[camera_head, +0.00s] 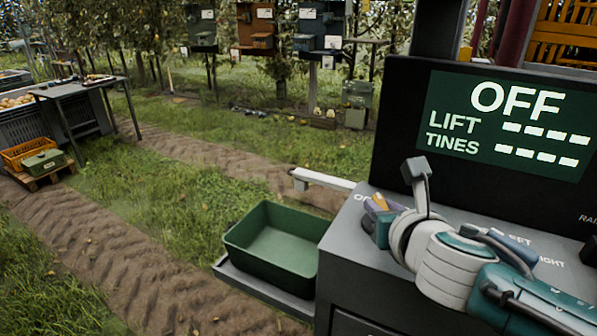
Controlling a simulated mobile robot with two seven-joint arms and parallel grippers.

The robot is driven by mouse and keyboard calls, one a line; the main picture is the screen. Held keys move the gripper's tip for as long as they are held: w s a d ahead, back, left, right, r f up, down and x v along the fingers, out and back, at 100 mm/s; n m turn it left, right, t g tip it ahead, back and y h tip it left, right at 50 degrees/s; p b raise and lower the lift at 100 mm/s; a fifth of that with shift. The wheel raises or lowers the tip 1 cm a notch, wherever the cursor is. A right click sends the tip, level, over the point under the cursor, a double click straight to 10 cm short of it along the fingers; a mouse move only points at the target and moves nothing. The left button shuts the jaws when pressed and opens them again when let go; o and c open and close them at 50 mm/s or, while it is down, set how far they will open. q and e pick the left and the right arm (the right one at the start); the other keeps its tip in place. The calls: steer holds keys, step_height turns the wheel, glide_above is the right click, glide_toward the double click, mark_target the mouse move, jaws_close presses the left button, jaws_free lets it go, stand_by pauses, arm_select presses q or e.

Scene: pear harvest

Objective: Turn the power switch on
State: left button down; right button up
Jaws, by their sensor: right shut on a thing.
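My right gripper (377,214) is at the left end of the grey console top (348,226), over a partly covered label that starts with O. It is shut on what looks like the power switch, of which a small orange part (380,202) shows between the fingers. The rest of the switch and its position are hidden by my gripper and wrist. My left gripper is not in view.
Labels reading EFT and IGHT show partly behind my right arm. A green open bin (277,246) stands left of the console. A table (82,86), an orange crate (27,150) and posts with boxes stand farther off on grass.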

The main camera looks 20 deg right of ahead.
jaws_close()
steer(key=shift+m+h, duration=0.4)
steer(key=shift+h, duration=0.1)
steer(key=m+g+h+b, duration=0.2)
steer(key=m+h, duration=0.1)
steer(key=shift+f+m+g+h+b, duration=0.15)
steer(key=shift+m+g+h+b, duration=0.15)
steer(key=shift+b, duration=0.05)
steer(key=m+g+h+b, duration=0.2)
steer(key=m+g+b, duration=0.1)
steer(key=b, duration=0.2)
steer(key=m+g+h+b, duration=0.2)
steer(key=m+g+b, duration=0.1)
steer(key=b, duration=0.1)
steer(key=shift+s+d+f+m+g+b, duration=0.1)
steer(key=shift+f+m+g+b, duration=0.05)
steer(key=shift+m+g+b, duration=0.2)
steer(key=shift+s+r+m+g+b, duration=0.1)
steer(key=shift+r+m+g+b, duration=0.15)
steer(key=shift+m+g+b, duration=0.5)
steer(key=o, duration=0.7)
jaws_free()
